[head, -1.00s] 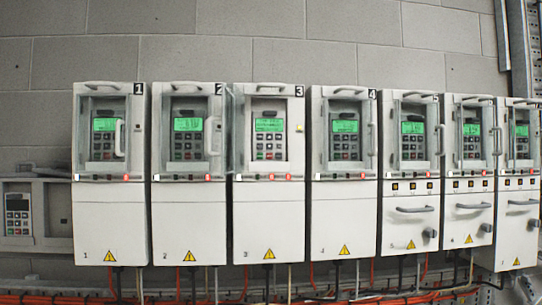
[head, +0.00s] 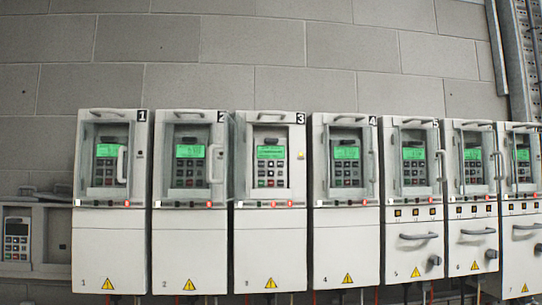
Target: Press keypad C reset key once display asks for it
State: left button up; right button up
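Seven white drive units stand in a row on the wall, each with a keypad and a lit green display. Their legible number labels are digits, and I cannot tell which keypad is C. The keypad of drive 3 (head: 270,168) appears uncovered, with its door swung out at the left edge; its display (head: 270,152) shows text too small to read. The keypads of drive 1 (head: 108,166) and drive 2 (head: 189,166) sit behind clear doors with handles. Another keypad (head: 17,238) with a pale display sits in a grey housing at lower left. Neither gripper is in view.
Drives 4 (head: 346,165), 5 (head: 414,165), 6 (head: 473,165) and 7 (head: 523,165) continue to the right. Drives 5 to 7 have protruding lower handles. A grey block wall (head: 270,50) is behind; a metal rail (head: 518,60) stands at upper right.

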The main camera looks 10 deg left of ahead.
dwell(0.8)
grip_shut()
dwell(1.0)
